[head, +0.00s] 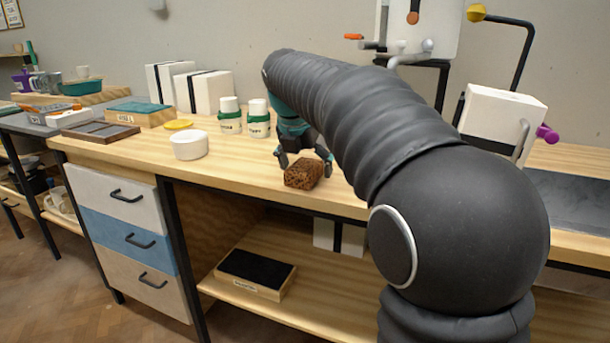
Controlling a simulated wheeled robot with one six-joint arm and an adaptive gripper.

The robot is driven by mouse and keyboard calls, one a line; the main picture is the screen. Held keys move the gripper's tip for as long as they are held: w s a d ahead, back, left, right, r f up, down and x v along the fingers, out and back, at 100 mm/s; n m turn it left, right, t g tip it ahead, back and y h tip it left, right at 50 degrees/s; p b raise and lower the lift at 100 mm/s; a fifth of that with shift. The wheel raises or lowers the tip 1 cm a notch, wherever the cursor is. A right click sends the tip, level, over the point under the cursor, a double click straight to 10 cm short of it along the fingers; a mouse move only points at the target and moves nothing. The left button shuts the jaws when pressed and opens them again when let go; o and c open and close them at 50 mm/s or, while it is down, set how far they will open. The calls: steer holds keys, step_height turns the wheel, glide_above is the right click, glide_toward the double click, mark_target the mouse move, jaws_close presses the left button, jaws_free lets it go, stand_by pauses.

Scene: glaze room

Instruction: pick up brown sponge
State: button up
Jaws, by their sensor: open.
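The brown sponge (304,173) lies on the wooden worktop near its front edge, in the middle of the head view. It is a small, porous-looking block. My gripper (304,165) points down at the sponge. Its fingers are open, one at the left and one at the right of the sponge's far part. I cannot tell whether they touch it. My black arm reaches in from the right and hides part of the worktop behind and to the right of the sponge.
A white bowl (188,145) stands to the left on the worktop (235,165). Two green-and-white bottles (230,115) (258,118) stand behind the sponge, close to my gripper. A yellow disc (178,124), a dark tray (101,132) and white boxes (211,93) are farther left. Bare wood lies between bowl and sponge.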

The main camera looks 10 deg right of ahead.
mark_target(310, 161)
steer(key=c, duration=0.9)
steer(key=shift+c, duration=0.2)
steer(key=shift+r, duration=0.15)
step_height(310, 161, up, 4)
steer(key=shift+d+r+p, duration=0.1)
steer(key=shift+r+p, duration=0.15)
steer(key=shift+p, duration=0.4)
steer(key=s+d+r, duration=0.6)
steer(key=s+d, duration=0.1)
steer(key=d, duration=0.1)
steer(key=shift+s+d+r, duration=0.15)
steer(key=shift+s+d, duration=0.05)
steer(key=shift+d, duration=0.2)
steer(key=shift+o, duration=0.3)
steer(key=shift+c, duration=1.1)
